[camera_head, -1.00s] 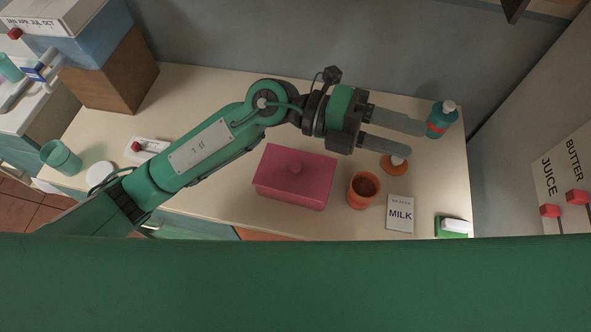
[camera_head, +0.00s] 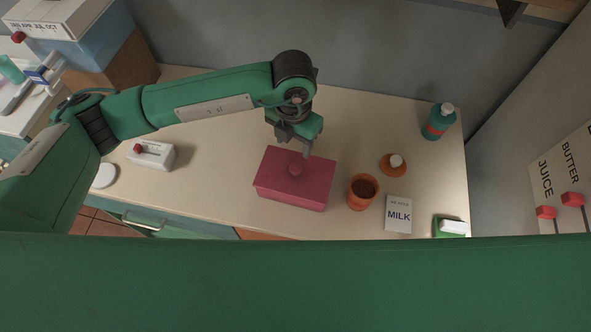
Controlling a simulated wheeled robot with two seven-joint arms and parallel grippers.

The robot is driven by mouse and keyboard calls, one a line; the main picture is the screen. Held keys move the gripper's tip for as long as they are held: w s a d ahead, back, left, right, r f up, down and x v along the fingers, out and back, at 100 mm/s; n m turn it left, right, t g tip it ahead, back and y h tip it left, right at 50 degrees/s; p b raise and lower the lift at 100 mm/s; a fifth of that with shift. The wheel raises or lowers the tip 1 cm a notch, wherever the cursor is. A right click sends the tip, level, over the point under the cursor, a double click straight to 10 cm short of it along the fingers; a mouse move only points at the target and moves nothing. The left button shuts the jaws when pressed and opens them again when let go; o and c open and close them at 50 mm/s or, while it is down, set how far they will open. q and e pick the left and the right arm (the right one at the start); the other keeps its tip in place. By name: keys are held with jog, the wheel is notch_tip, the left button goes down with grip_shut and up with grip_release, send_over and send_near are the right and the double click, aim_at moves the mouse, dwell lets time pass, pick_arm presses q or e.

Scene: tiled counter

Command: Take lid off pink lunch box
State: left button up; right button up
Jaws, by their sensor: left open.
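The pink lunch box (camera_head: 292,192) sits on the counter near its front edge, with its lid (camera_head: 315,172) on top. A round pink knob (camera_head: 295,168) stands in the middle of the lid. My left gripper (camera_head: 304,150) is above the back part of the lunch box, pointing down, close behind the knob. It is open and holds nothing that I can see. I cannot tell whether a finger touches the lid. My right gripper is not in view.
Right of the box stand an orange pot (camera_head: 362,191), a MILK card (camera_head: 398,214), an orange dish (camera_head: 391,164), a teal bottle (camera_head: 439,121) and a green sponge holder (camera_head: 451,227). A white box with a red knob (camera_head: 151,154) is at left. The counter's back middle is clear.

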pick_arm(q)
jog(key=p, duration=0.1)
send_over(295, 168)
jog(key=w, duration=0.1)
notch_tip(295, 168, down, 4)
jog(key=shift+a+f, duration=0.15)
jog(key=shift+f, duration=0.1)
jog(key=f+p, duration=0.1)
jog(key=f, duration=0.1)
jog(key=s+f+p, duration=0.1)
jog(key=f+p, duration=0.1)
jog(key=shift+s, duration=0.1)
jog(key=shift+f, duration=0.7)
jog(key=c, duration=1.1)
jog(key=shift+o, duration=0.2)
jog(key=shift+r, duration=0.1)
